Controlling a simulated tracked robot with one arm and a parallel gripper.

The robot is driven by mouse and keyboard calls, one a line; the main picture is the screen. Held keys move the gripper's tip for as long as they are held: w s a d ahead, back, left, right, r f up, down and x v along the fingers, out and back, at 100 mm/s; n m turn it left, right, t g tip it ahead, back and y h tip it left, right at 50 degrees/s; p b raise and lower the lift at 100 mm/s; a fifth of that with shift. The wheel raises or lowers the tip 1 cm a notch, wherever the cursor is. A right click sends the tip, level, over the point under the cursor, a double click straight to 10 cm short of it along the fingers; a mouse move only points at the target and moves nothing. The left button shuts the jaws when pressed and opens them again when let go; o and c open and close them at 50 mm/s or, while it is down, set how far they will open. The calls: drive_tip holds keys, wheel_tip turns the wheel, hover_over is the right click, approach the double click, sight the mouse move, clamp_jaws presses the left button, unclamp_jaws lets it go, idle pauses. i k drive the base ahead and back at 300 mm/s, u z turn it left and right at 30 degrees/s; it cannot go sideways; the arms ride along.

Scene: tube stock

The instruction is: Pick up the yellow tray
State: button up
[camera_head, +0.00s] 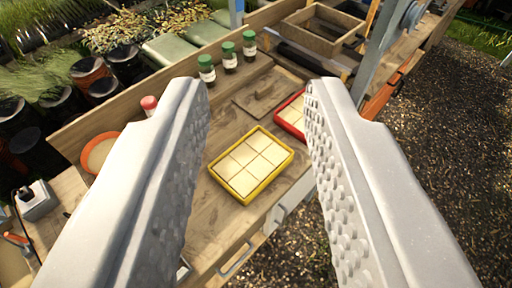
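The yellow tray (283,178) is a small rectangular tray with a yellow rim and pale square cells. It lies flat on the wooden bench, near the bench's front edge. My gripper (259,95) is open, with one grey textured finger on each side of the picture. The tray shows in the gap between the fingers, apart from both. No part of the tray is hidden by them.
A red tray (287,116) lies just behind the yellow one, partly hidden by my right finger. Green-capped jars (206,70) stand at the bench's back. An orange-rimmed bowl (97,153) is at left. A wooden box (322,30) is at the far end.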

sight(244, 171)
drive_tip(key=z, duration=0.2)
drive_tip(key=i, duration=0.25)
drive_tip(key=u, duration=2.3)
drive_tip(key=k, duration=1.05)
drive_tip(key=z, duration=1.25)
drive_tip(key=i, duration=0.9)
